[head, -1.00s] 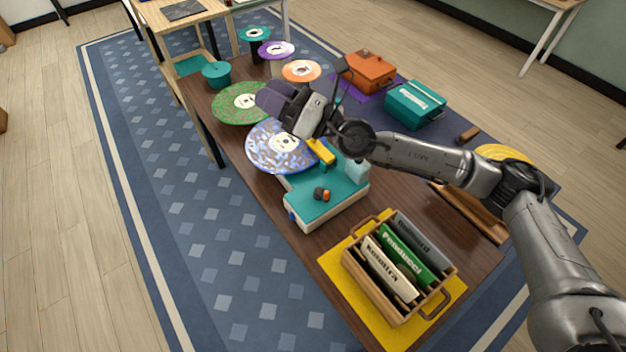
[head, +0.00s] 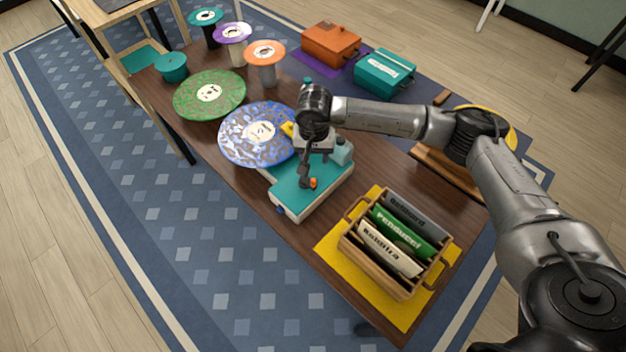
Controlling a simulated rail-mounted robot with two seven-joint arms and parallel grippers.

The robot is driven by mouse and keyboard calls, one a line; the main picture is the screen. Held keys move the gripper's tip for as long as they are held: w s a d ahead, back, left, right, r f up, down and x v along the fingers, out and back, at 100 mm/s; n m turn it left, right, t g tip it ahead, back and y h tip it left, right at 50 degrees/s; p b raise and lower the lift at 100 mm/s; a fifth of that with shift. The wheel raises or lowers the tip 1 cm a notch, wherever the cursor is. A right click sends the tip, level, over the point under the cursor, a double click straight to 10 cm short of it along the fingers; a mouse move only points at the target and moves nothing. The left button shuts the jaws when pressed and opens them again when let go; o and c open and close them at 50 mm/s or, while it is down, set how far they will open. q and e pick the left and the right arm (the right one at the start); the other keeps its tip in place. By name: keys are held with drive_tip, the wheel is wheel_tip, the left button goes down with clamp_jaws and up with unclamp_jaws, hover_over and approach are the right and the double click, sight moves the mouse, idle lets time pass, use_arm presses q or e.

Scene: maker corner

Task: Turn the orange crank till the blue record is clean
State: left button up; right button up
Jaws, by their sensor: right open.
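The blue record (head: 238,151) lies on the teal-topped machine (head: 290,204), its surface mottled with pale grey-brown patches around a white label. The orange crank (head: 314,183) shows as a small orange knob on the machine's teal top. My right gripper (head: 306,182) points down over the machine, open, with its fingers right beside the orange knob. I cannot tell whether the fingers touch the knob, and the arm hides part of the crank area. My left gripper is not in view.
A green record (head: 190,100) lies behind the blue one. Orange (head: 318,42) and teal (head: 375,78) boxes stand at the back. A wooden crate (head: 372,270) of record sleeves sits on a yellow mat (head: 330,247) at the front. Several spindles with small discs stand at the back left.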

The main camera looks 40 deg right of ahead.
sight(313, 180)
drive_tip(key=shift+n, duration=0.4)
wheel_tip(313, 180, down, 14)
drive_tip(key=shift+r+p, duration=0.1)
drive_tip(key=shift+p, duration=0.5)
clamp_jaws()
